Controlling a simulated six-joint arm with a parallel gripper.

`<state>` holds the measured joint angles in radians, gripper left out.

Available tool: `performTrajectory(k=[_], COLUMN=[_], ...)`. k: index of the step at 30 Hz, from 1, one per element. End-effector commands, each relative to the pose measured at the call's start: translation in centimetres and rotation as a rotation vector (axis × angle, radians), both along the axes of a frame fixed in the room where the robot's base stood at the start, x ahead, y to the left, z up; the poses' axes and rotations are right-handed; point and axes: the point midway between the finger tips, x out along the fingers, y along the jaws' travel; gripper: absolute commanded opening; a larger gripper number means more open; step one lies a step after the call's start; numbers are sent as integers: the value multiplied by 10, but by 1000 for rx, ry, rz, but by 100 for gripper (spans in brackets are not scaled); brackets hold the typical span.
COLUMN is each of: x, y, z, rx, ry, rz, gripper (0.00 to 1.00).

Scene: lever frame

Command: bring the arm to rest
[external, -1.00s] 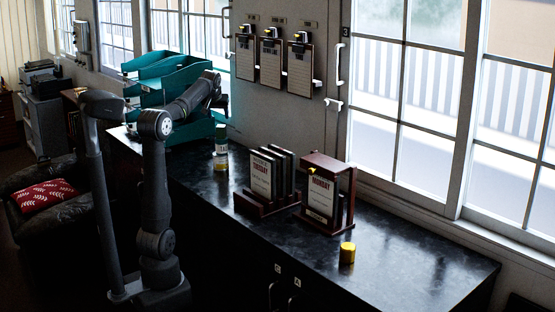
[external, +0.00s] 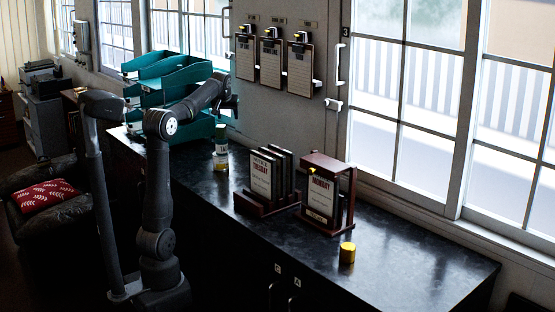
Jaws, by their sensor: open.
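My arm stands at the left front of the dark counter, with its forearm reaching up and to the right. My gripper (external: 231,103) is at the forearm's end, in front of the right side of the teal trays and above the counter. It is small and dark here, and I see nothing held in it. It is open. A wooden frame with a "Monday" card (external: 320,196) stands on the counter, well to the right of and below the gripper. A "Tuesday" card rack (external: 262,178) stands beside it.
Teal stacked trays (external: 170,72) stand close behind my forearm. A small bottle (external: 221,148) stands on the counter below the gripper. A yellow cylinder (external: 347,252) stands near the front edge. Several clipboards (external: 271,62) hang on the wall. The counter's right end (external: 420,262) is clear.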

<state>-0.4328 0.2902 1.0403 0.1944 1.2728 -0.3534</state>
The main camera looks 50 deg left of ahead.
Motion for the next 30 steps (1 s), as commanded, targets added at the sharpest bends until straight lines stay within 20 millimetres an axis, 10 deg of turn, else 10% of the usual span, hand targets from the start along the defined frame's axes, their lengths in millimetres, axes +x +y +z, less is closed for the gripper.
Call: performTrajectory(k=[11, 30], x=[2, 75], y=[-67, -172], z=[40, 26], rx=[1, 0], ry=[-2, 1], rz=[-4, -290], gripper=[57, 57])
